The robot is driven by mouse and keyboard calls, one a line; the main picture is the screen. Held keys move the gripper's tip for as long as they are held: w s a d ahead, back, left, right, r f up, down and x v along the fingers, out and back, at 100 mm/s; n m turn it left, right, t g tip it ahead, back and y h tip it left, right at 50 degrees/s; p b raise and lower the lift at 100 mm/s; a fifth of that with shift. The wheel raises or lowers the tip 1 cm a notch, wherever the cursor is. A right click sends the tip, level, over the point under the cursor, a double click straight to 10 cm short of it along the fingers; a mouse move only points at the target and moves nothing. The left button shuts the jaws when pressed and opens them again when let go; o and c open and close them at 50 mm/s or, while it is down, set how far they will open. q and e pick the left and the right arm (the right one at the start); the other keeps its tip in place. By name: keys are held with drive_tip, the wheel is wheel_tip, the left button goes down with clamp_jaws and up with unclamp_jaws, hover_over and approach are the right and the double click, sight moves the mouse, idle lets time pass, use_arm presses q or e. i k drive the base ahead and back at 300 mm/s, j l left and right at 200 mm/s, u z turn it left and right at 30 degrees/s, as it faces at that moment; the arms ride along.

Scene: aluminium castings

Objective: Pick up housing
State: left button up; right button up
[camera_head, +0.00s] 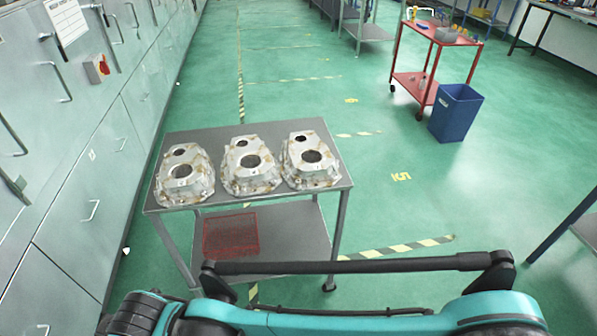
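Three aluminium housings stand side by side on the top of a grey table: a left housing (184,178), a middle housing (249,166) and a right housing (309,161). Each is a silvery casting with a large and a small dark round opening on top. The grey table (246,206) stands ahead of me, with a lower shelf. Neither of my grippers shows in the view; only teal and black parts of my own body show along the bottom edge. Nothing is seen touching the housings.
A red mesh basket (231,235) sits on the table's lower shelf. Grey cabinets (70,190) with handles line the left side. A blue bin (456,112) and a red cart (419,85) stand at the back right. Open green floor (385,205) lies right of the table.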

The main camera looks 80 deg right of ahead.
sight(183, 167)
drive_tip(key=z, duration=2.4)
